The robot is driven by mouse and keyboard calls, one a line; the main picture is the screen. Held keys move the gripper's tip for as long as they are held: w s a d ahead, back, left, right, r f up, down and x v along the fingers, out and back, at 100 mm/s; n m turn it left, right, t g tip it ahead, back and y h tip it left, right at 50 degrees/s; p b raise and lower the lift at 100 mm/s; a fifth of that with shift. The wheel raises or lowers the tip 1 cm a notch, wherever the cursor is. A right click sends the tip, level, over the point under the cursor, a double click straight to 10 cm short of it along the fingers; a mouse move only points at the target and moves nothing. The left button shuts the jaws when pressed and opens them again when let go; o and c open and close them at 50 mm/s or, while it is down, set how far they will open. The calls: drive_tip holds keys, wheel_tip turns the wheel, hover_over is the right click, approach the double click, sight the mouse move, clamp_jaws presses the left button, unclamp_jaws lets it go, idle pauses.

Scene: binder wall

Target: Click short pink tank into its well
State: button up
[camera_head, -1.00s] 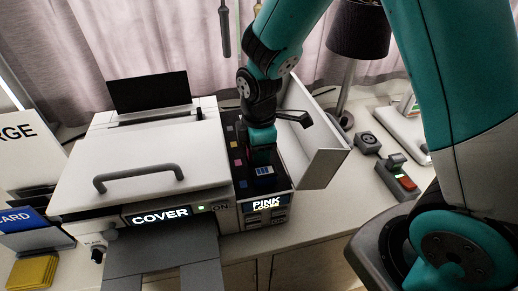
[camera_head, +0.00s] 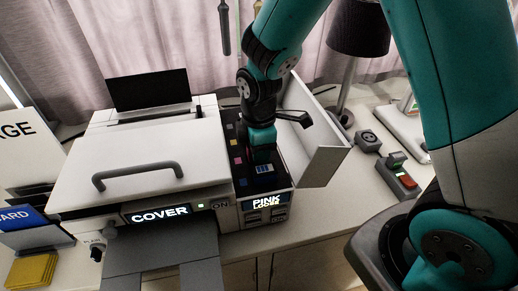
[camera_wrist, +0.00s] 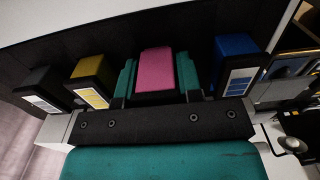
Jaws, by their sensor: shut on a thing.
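The pink tank (camera_wrist: 156,70) sits between the teal fingers of my gripper (camera_wrist: 157,78) in the wrist view, which are shut on it. In the row, a yellow tank (camera_wrist: 92,78) and a black tank (camera_wrist: 42,90) stand left of it, and a blue tank (camera_wrist: 237,64) stands right. In the head view, my gripper (camera_head: 262,155) points down into the printer's open tank bay (camera_head: 243,185). The pink tank is hidden there by my gripper. How deep the tank sits cannot be told.
The bay's raised lid (camera_head: 318,165) stands open close to the right of my gripper. The printer cover (camera_head: 145,160) with its handle lies shut on the left. A lamp (camera_head: 358,30) and a small switch box (camera_head: 398,178) are farther right.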

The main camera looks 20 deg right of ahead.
drive_tip(key=o, duration=1)
wheel_tip(320, 180, up, 17)
drive_tip(key=b, duration=0.3)
drive_tip(key=shift+r, duration=0.2)
drive_tip(key=s+a+f+m+y+b, duration=0.1)
drive_tip(key=s+f+m, duration=0.1)
drive_tip(key=s, duration=0.4)
drive_tip(key=s+a+f+m+y+b, duration=0.1)
drive_tip(key=s+a+f+m+b, duration=0.1)
drive_tip(key=s+m, duration=0.2)
drive_tip(key=s+a+f+m+y+b, duration=0.1)
drive_tip(key=s+a+f+m+y, duration=0.1)
drive_tip(key=s, duration=0.6)
drive_tip(key=shift+f+m, duration=0.15)
drive_tip(key=shift+m, duration=0.25)
